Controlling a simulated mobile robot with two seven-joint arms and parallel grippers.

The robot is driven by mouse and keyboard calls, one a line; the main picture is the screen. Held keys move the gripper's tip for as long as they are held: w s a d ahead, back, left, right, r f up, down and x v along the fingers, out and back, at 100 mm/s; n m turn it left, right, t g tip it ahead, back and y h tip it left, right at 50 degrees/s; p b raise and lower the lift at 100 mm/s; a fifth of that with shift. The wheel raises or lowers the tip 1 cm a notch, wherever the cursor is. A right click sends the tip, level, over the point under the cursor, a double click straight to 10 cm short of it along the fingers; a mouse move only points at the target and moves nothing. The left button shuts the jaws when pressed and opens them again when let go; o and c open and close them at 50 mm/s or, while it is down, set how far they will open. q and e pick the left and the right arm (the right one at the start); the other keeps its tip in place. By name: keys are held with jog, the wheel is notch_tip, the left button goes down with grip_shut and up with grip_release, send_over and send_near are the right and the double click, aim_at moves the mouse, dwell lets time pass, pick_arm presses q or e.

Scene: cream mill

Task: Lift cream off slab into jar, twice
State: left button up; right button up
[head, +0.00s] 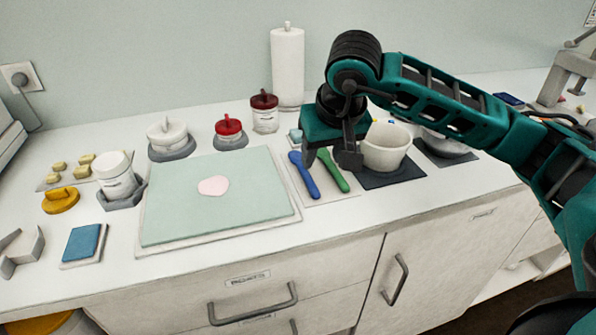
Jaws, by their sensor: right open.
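A pale pink patch of cream (213,186) lies near the middle of the pale green slab (180,228). A white labelled jar (117,180) stands in a grey holder left of the slab. Red-lidded jars stand behind the slab, one short (229,130) and one taller with a dark red lid (264,118). I cannot tell which jar the task means. A blue spatula (304,175) and a green spatula (333,171) lie right of the slab. My right gripper (330,161) is open and empty, fingers down over the spatulas. My left gripper is out of view.
A white bowl (386,150) on a dark mat stands just right of my right gripper. A paper roll (288,70) stands at the back. A squat white lidded pot (168,134), a yellow knobbed object (61,200) and a blue pad (84,243) are at left.

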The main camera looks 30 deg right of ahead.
aim_at(311, 182)
jog(key=x, duration=0.4)
jog(key=shift+w+f, duration=0.1)
jog(key=shift+f, duration=0.3)
jog(key=shift+w+x, duration=0.15)
jog(key=shift+x, duration=1.15)
jog(key=shift+w+x, duration=0.15)
jog(key=shift+x, duration=1.2)
jog(key=shift+a+r, duration=0.1)
jog(key=shift+r, duration=0.05)
grip_shut()
